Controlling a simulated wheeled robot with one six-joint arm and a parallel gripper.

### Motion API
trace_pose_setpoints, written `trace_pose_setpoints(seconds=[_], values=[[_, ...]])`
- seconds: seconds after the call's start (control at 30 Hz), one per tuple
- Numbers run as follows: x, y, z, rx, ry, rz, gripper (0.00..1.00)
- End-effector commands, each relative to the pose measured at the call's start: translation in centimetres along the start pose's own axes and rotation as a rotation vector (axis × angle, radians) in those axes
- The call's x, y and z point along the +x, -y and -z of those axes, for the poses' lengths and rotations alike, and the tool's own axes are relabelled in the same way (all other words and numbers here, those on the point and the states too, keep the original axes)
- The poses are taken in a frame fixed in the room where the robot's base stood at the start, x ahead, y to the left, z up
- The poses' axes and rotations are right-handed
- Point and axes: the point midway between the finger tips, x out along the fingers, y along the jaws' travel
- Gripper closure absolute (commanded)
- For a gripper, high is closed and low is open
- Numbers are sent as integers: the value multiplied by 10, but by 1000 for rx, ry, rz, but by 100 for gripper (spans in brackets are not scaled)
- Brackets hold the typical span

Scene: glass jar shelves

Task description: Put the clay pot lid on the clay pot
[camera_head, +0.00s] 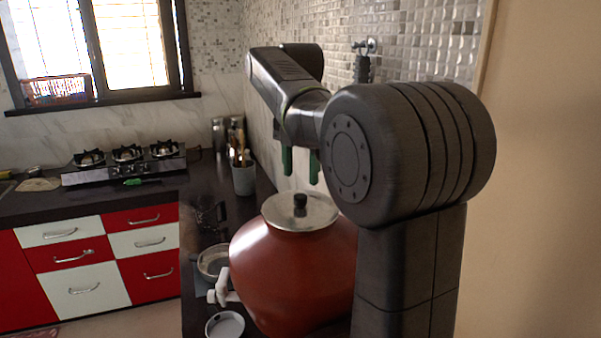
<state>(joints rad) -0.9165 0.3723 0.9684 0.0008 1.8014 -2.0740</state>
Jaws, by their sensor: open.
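The clay pot (290,272) is large, round and reddish brown, with a white tap low on its left side. It stands on the dark counter, its right part hidden behind my arm. The clay pot lid (325,212), a silvery disc with a black knob, lies over the pot's mouth and looks level. My gripper (300,166) has two green fingers pointing down, apart and empty, above and behind the lid in the picture. No contact with the knob shows.
A steel bowl (212,262) and a white dish (225,325) are left of the pot. A utensil holder (244,179) stands further back. A gas stove (125,164) is on the back counter. The tiled wall is close behind my arm.

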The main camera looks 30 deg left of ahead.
Motion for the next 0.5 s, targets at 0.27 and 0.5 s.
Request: trace_pose_setpoints(seconds=[0.27,0.5], values=[[-11,0,0,0,0,0,46],[-20,0,0,0,0,-1,46]])
